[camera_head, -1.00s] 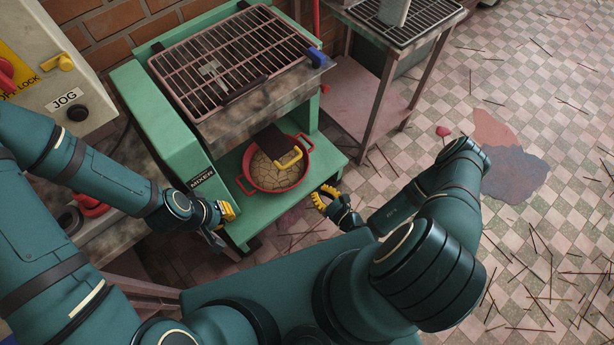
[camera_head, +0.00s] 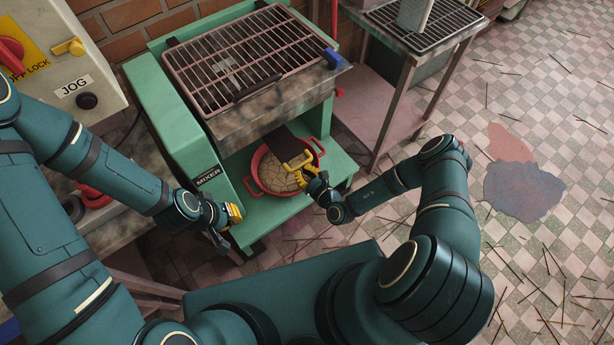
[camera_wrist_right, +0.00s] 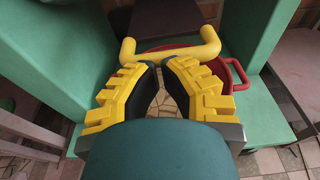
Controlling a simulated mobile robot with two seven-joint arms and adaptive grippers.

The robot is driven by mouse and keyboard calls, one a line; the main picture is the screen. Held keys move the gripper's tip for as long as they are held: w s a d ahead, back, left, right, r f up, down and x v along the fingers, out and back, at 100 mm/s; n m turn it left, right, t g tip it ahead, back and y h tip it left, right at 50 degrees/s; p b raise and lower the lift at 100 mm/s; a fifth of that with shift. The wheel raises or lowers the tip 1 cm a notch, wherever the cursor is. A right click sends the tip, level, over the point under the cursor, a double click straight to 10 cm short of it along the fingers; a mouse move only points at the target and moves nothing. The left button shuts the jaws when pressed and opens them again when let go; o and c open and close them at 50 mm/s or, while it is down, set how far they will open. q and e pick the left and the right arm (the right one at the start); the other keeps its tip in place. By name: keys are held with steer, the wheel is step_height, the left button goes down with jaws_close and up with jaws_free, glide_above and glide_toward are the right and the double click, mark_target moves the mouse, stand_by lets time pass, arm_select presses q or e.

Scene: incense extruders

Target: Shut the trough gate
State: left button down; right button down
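The trough gate is a dark plate (camera_head: 284,143) with a yellow handle (camera_head: 298,160). It slopes out from under the front of the green mixer's trough (camera_head: 265,118) and hangs over a red pot (camera_head: 262,187). My right gripper (camera_head: 306,172) is at the handle's near right side. In the right wrist view the handle (camera_wrist_right: 175,52) crosses just beyond the yellow fingertips (camera_wrist_right: 157,70). The fingers have a gap between them, with no handle clearly inside it; contact is unclear. My left gripper (camera_head: 236,213) is at the shelf's front left, apart from the gate; its finger gap is hidden.
The pot stands on the green shelf (camera_head: 240,230) and holds a tan, cracked-looking mass. A wire grid (camera_head: 245,60) covers the trough. A control box with a JOG label (camera_head: 76,87) is at left. A rack table (camera_head: 390,105) stands at right. Thin sticks litter the tiled floor.

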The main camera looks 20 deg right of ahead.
mark_target(291, 157)
steer(key=x, duration=0.2)
steer(key=r+x, duration=0.1)
steer(key=x, duration=0.3)
steer(key=shift+w+a+r, duration=0.15)
steer(key=shift+w+a, duration=0.05)
steer(key=shift+w, duration=0.3)
arm_select(q)
steer(key=shift+s, duration=0.1)
arm_select(e)
steer(key=shift+w, duration=0.15)
steer(key=shift+r, duration=0.1)
